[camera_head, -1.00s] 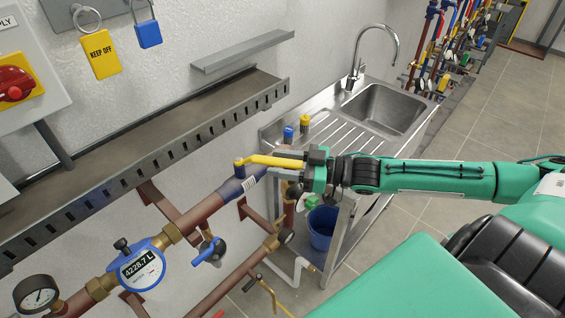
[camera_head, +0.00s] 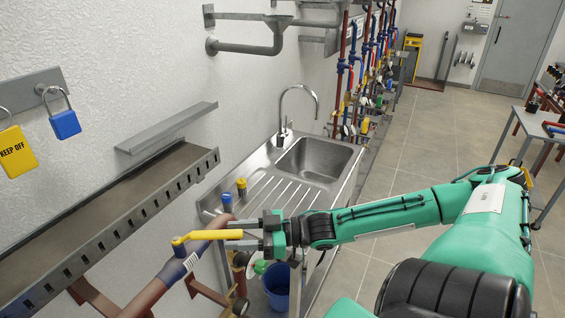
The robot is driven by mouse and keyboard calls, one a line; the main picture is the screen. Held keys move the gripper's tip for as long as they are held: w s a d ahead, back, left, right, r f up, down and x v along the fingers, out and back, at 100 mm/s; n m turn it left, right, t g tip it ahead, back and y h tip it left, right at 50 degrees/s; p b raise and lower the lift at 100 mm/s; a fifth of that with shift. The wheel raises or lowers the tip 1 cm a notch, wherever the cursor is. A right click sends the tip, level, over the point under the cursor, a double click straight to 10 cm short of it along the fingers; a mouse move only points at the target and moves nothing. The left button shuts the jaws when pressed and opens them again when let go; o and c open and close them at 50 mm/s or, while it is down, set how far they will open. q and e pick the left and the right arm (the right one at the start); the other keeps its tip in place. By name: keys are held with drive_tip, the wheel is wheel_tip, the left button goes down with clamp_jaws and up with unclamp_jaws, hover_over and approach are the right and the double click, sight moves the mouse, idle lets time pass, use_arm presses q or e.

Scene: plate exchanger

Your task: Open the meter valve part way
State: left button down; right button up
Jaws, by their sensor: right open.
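The yellow lever handle (camera_head: 207,235) sits on a copper-coloured pipe (camera_head: 146,294) with a blue-grey section, at the lower left of the head view. The lever points right, at an angle to the pipe. My right gripper (camera_head: 240,234), on the green arm from the right, is at the lever's free end. Its two grey fingers are open, one above and one below the lever in the picture. I cannot tell whether either finger touches it. The meter itself is out of view. My left gripper is not in view.
A steel sink unit (camera_head: 262,193) stands just beyond the gripper, with a blue bucket (camera_head: 277,290) under it. A slotted metal tray (camera_head: 120,221) runs along the wall at left. Two padlocks hang there, one blue (camera_head: 65,124). Open tiled floor (camera_head: 425,150) lies to the right.

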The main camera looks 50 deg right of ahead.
drive_tip(key=p+v, duration=0.7)
drive_tip(key=v, duration=0.3)
idle(0.4)
drive_tip(key=shift+r, duration=0.1)
idle(0.4)
